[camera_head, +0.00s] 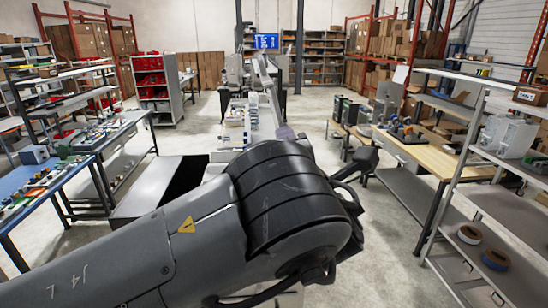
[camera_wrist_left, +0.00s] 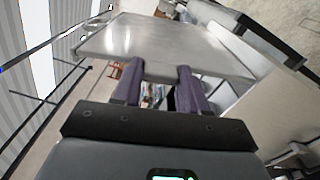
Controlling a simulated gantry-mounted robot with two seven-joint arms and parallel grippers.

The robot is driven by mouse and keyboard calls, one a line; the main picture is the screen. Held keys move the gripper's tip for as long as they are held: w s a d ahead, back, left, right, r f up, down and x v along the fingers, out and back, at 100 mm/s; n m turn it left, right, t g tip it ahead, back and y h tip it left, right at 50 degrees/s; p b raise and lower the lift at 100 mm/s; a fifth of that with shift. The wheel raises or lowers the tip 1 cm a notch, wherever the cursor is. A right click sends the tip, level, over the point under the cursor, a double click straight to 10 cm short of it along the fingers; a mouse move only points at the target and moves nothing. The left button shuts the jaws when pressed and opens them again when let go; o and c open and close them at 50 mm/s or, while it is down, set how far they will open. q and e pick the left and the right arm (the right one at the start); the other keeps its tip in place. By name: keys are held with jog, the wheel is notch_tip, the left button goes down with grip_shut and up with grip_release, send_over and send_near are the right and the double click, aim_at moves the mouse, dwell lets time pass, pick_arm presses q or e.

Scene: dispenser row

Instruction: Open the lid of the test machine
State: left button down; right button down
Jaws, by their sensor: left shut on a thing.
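A flat light-grey metal panel (camera_wrist_left: 165,38), seemingly the lid of the test machine, fills the upper middle of the left wrist view. My left gripper (camera_wrist_left: 158,68) has two purple fingers whose tips meet the near edge of this panel, and it is shut on it. The exact grip is hard to make out. In the head view my left arm crosses the foreground and hides the area behind it, and I cannot make out the lid there. My right gripper is in neither view.
A grey panel (camera_head: 148,188) beside a dark opening lies left of my arm. A blue-topped bench (camera_head: 62,183) with small parts stands at the left. A wood-topped bench (camera_head: 432,160) and a metal shelf (camera_head: 505,205) stand at the right. Floor shows between.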

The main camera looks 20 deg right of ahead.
pick_arm(q)
jog(key=shift+s+d+r+m, duration=0.1)
jog(key=shift+s+d+m, duration=0.15)
jog(key=shift+d, duration=0.55)
jog(key=shift+s+d+r+m, duration=0.1)
jog(key=shift+d+m, duration=0.15)
jog(key=shift+d, duration=0.5)
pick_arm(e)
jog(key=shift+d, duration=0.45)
pick_arm(q)
jog(key=c, duration=0.6)
grip_release()
jog(key=shift+f, duration=0.1)
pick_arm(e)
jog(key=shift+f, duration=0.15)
